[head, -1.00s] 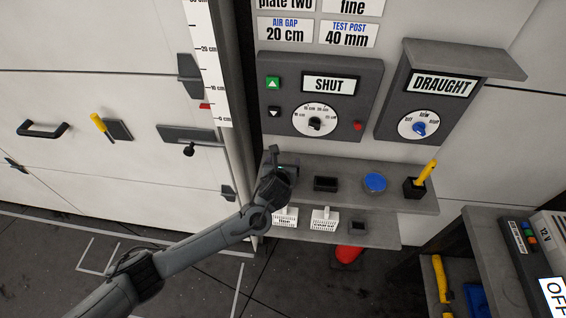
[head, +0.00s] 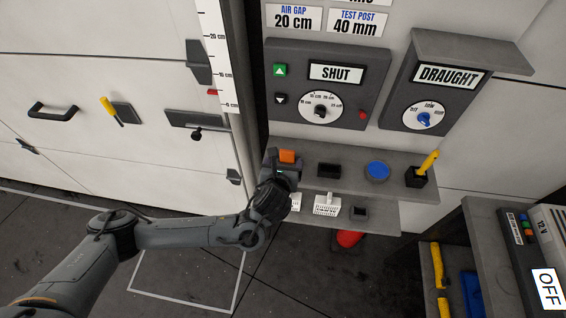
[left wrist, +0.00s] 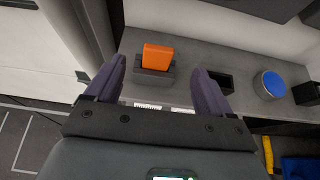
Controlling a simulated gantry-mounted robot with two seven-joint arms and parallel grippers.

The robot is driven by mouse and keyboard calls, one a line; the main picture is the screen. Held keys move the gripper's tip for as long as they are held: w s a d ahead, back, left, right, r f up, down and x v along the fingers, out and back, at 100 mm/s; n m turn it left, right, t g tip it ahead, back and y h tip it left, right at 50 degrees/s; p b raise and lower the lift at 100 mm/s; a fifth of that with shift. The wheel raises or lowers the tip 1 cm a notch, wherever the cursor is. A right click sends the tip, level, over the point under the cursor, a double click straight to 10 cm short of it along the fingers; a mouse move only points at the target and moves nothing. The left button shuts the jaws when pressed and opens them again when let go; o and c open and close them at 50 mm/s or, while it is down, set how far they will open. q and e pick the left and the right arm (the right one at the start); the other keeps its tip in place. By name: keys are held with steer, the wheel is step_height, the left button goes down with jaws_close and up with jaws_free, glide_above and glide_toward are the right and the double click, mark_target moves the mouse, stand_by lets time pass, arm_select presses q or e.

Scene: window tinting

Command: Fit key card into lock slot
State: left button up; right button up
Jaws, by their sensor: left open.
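An orange block (head: 287,156), possibly the key card, stands upright in a dark holder (left wrist: 153,75) at the left end of the grey shelf. The orange block shows clearly in the left wrist view (left wrist: 157,56). My left gripper (head: 283,175) is open in front of it. In the left wrist view its two purple-grey fingers (left wrist: 160,80) flank the holder, apart from each other with nothing held. I cannot tell which fitting is the lock slot. My right gripper is not in view.
The shelf also bears an empty black holder (head: 328,170), a blue disc (head: 377,170) and a black cup with a yellow tool (head: 416,177). A SHUT panel (head: 322,95) and a DRAUGHT box (head: 432,95) are above.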

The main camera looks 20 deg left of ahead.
arm_select(q)
steer(key=s+d+f+n+g+h, duration=0.2)
steer(key=s+d+n, duration=0.2)
steer(key=s+n, duration=0.3)
steer(key=s+d+f+n+g+h, duration=0.2)
steer(key=s+d+f+n, duration=0.15)
steer(key=s+n, duration=0.35)
steer(key=s+a+f+n+g, duration=0.1)
steer(key=s+a+n+g, duration=0.1)
steer(key=s+a+n, duration=0.4)
steer(key=s+a+f+n+g+y, duration=0.1)
steer(key=s+a+n+g, duration=0.1)
steer(key=s+a+n, duration=0.4)
steer(key=s+n, duration=0.4)
steer(key=n, duration=0.1)
steer(key=shift+s+f, duration=0.25)
steer(key=shift+s, duration=0.1)
steer(key=shift+d, duration=0.1)
step_height(320, 180, up, 27)
steer(key=p, duration=2.7)
steer(key=shift+r, duration=0.15)
